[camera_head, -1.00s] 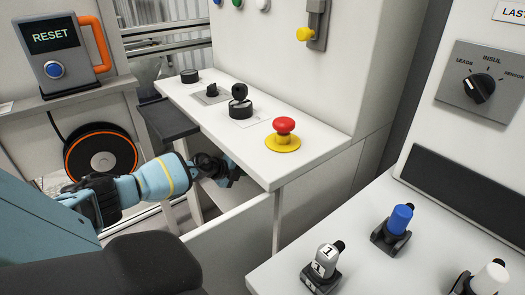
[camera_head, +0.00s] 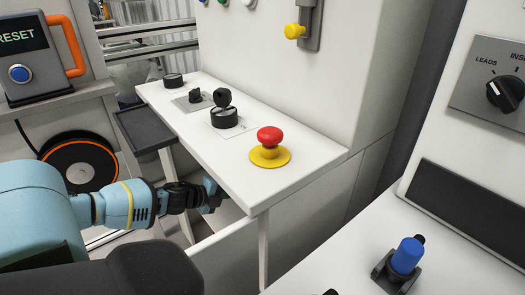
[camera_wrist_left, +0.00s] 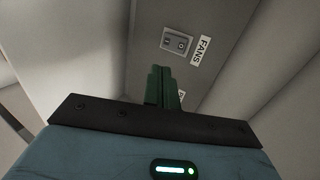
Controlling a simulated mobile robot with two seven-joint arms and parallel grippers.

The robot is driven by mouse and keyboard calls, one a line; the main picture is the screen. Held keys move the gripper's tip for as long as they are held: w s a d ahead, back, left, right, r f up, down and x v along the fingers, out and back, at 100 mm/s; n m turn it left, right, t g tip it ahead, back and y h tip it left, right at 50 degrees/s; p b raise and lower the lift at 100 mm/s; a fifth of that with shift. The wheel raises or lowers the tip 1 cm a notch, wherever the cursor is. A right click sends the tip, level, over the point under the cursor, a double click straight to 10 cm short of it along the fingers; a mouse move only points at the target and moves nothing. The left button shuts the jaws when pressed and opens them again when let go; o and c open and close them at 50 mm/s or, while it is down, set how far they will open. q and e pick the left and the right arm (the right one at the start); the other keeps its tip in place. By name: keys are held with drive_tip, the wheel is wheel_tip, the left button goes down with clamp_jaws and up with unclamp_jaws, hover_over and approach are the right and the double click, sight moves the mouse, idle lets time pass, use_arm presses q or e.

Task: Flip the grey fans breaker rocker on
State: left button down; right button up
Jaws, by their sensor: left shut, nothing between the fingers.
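The grey fans breaker rocker (camera_wrist_left: 177,43) sits on a grey panel in the left wrist view, with a white FANS label (camera_wrist_left: 201,50) to its right. Which way the rocker is tipped is too small to tell. My left gripper (camera_wrist_left: 165,80) is shut and empty, its green fingers pointing toward the panel just below the rocker in the picture; a gap seems to remain. In the head view my left gripper (camera_head: 213,191) is low beside the white bench, beneath its top, and the rocker is hidden there. My right gripper is not in view.
The white bench top (camera_head: 215,160) carries a red mushroom button (camera_head: 270,137) on a yellow base and several black knobs. A dark shelf (camera_head: 145,130) juts out at its left. Another label, partly hidden, shows beside the fingers. A blue-capped switch (camera_head: 407,256) stands at the lower right.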

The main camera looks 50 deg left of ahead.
use_arm(q)
drive_tip(key=shift+w, duration=0.1)
drive_tip(key=b+x, duration=0.3)
drive_tip(key=x, duration=1)
drive_tip(key=shift+w+r, duration=0.2)
drive_tip(key=shift+w, duration=0.25)
drive_tip(key=shift+b, duration=0.3)
drive_tip(key=shift+w+f, duration=0.15)
drive_tip(key=shift+w, duration=0.15)
